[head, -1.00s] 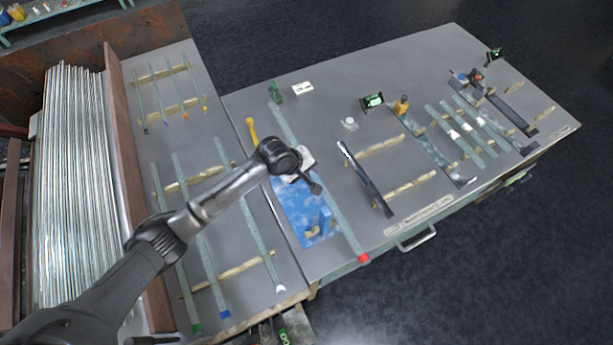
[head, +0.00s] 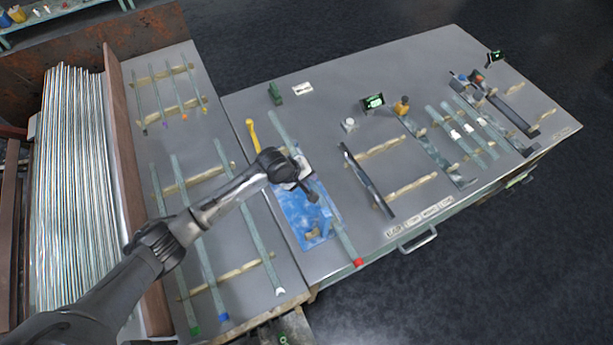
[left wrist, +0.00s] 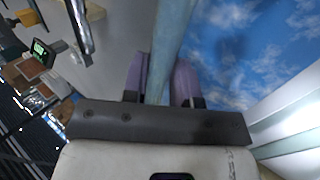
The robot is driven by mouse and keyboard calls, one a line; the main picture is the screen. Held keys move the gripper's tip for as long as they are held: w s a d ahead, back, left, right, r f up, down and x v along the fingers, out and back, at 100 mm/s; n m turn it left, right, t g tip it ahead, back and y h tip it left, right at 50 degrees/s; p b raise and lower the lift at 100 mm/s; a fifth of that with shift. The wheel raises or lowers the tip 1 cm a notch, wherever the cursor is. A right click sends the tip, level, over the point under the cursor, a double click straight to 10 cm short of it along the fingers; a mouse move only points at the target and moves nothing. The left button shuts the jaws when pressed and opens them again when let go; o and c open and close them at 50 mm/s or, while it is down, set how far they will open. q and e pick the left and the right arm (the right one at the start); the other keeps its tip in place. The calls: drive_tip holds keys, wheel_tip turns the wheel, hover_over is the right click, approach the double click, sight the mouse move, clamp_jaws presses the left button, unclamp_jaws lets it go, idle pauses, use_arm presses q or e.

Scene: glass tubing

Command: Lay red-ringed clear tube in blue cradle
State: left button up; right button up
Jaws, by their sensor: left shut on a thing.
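My right gripper is not in view.
A dark bar (head: 368,180) rests on wooden strips to the right. Other tubes lie on the left bench (head: 240,285). A small display (head: 373,101) stands farther right.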

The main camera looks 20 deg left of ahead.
use_arm(q)
drive_tip(key=shift+f, duration=0.3)
drive_tip(key=o, duration=0.9)
drive_tip(key=shift+o, duration=0.2)
drive_tip(key=shift+r, duration=0.15)
drive_tip(key=p+v, duration=0.2)
drive_tip(key=v, duration=1)
drive_tip(key=shift+r, duration=0.25)
